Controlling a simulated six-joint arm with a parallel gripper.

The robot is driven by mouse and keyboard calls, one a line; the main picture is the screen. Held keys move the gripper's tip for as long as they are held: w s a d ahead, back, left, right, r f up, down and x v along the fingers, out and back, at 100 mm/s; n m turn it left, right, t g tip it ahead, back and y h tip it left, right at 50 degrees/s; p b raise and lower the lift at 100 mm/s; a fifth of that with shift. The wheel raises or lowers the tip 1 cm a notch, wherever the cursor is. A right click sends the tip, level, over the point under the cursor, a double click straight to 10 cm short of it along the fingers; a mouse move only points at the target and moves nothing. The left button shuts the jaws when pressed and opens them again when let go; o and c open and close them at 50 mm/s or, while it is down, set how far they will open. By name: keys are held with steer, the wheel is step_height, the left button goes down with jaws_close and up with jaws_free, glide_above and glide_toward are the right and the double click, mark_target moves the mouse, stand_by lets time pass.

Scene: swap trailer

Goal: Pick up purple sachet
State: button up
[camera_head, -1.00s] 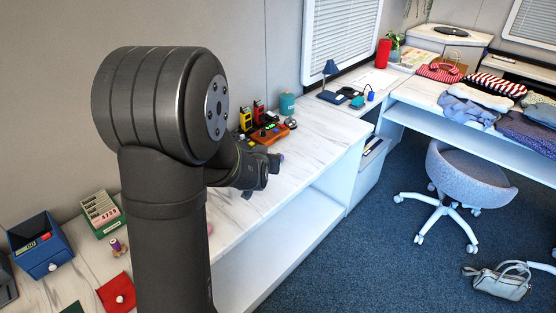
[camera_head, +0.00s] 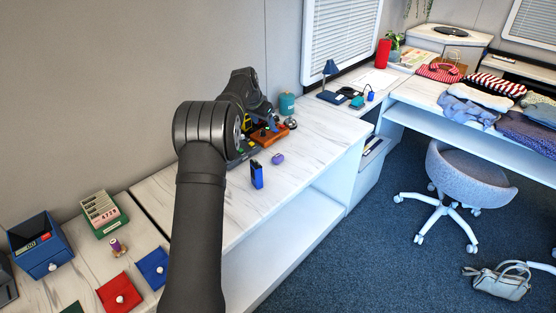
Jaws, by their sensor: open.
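A small purple object (camera_head: 277,158), seemingly the purple sachet, lies on the white marbled counter (camera_head: 312,160), right of a standing blue item. It is small in view, so its details are unclear. My gripper (camera_head: 267,112) is open, above the back of the counter near the orange-brown tray. It is up and to the left of the purple object in the picture and apart from it. The fingers are small and dark, and my arm partly covers the area around them.
A blue upright item (camera_head: 257,174) stands near the purple object. An orange-brown tray (camera_head: 268,136), a bell (camera_head: 291,124) and a teal canister (camera_head: 287,103) are behind. Red (camera_head: 120,294) and blue (camera_head: 153,268) squares lie front left. The counter's right part is clear.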

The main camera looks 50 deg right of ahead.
glide_toward(276, 158)
steer(key=f, duration=0.1)
steer(key=w+d+f, duration=0.1)
steer(key=f, duration=0.1)
steer(key=shift+w+d+m+g, duration=0.2)
steer(key=shift+d+m+g, duration=0.1)
steer(key=shift+d, duration=0.05)
steer(key=shift+s+x, duration=0.15)
steer(key=shift+x, duration=1.4)
steer(key=shift+s+x, duration=0.15)
steer(key=shift+x, duration=1.35)
steer(key=shift+c, duration=0.2)
steer(key=c, duration=1)
